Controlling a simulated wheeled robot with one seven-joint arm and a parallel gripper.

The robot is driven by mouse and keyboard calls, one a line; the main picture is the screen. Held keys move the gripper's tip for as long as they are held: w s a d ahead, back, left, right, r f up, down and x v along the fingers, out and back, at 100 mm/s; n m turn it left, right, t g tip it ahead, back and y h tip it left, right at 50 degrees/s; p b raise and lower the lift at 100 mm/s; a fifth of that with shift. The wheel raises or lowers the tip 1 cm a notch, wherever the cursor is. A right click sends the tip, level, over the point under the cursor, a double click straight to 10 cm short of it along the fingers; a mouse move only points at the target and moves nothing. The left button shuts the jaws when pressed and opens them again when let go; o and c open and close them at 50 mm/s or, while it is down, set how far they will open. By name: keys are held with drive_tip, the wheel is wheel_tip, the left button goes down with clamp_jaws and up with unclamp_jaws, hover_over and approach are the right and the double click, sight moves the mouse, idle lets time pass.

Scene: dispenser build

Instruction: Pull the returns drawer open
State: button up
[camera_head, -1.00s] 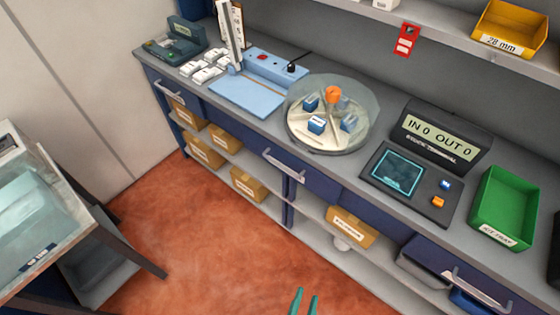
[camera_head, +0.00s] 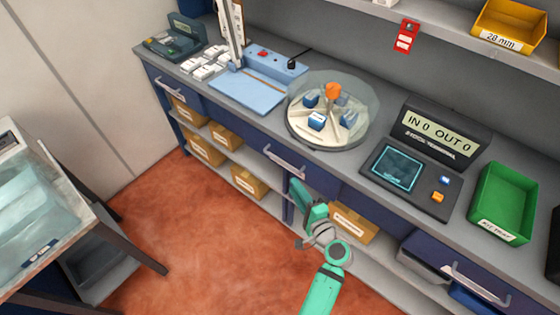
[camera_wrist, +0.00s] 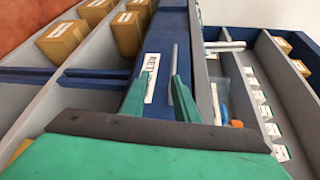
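The returns drawer (camera_wrist: 155,50) has a blue front with a white label whose visible letters read "RET"; the rest of the label is hidden. Its grey bar handle (camera_wrist: 174,60) stands between my two green fingers in the wrist view, closer to the right finger. In the head view the middle drawer (camera_head: 318,183) with a silver handle (camera_head: 284,161) is flush with the counter front. My gripper (camera_head: 298,188) is just below and right of that handle. My gripper (camera_wrist: 162,88) is open in the wrist view. I cannot tell whether a finger touches the handle.
The counter above carries a round dispenser (camera_head: 333,110), a terminal (camera_head: 410,180) and a green tray (camera_head: 505,205). Cardboard boxes (camera_head: 249,181) sit on the shelves below. A table (camera_head: 95,215) stands at the left. The red floor in front is clear.

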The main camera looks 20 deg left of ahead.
sight(280, 161)
drive_tip(key=shift+y, duration=0.5)
drive_tip(key=x, duration=0.4)
drive_tip(key=r+x, duration=0.1)
drive_tip(key=x, duration=0.3)
drive_tip(key=r+x, duration=0.1)
drive_tip(key=x, duration=0.3)
drive_tip(key=shift+w+r, duration=0.2)
drive_tip(key=shift+w, duration=0.1)
clamp_jaws()
